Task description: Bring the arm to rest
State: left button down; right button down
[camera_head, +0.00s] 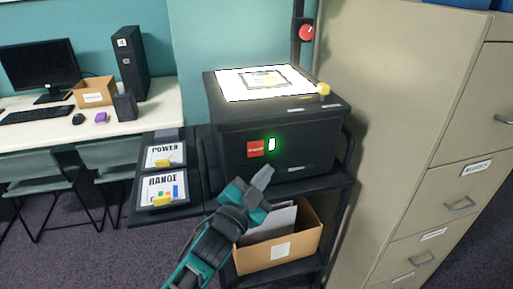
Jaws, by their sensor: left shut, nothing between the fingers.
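My left arm comes up from the bottom of the head view. Its gripper (262,180) is shut and empty. It is in front of the lower face of a black box-shaped projector (225,115) and appears close to it; I cannot tell whether they touch. The projector has a lit white top with a picture (265,80) on it. My right gripper does not show.
The projector stands on a black cart, with a cardboard box (285,252) on the lower shelf. Left are signs POWER (165,152) and RANGE (150,189), and a desk (160,112) with a computer. A filing cabinet (385,150) stands close on the right.

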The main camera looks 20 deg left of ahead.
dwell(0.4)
pick_arm(q)
jog(key=s+a+f+n+g+y, duration=0.1)
jog(key=s+f+n+g, duration=0.6)
jog(key=s+f, duration=1.4)
jog(key=shift+a+g+y, duration=0.3)
jog(key=shift+a+g, duration=0.4)
jog(key=shift+a, duration=0.1)
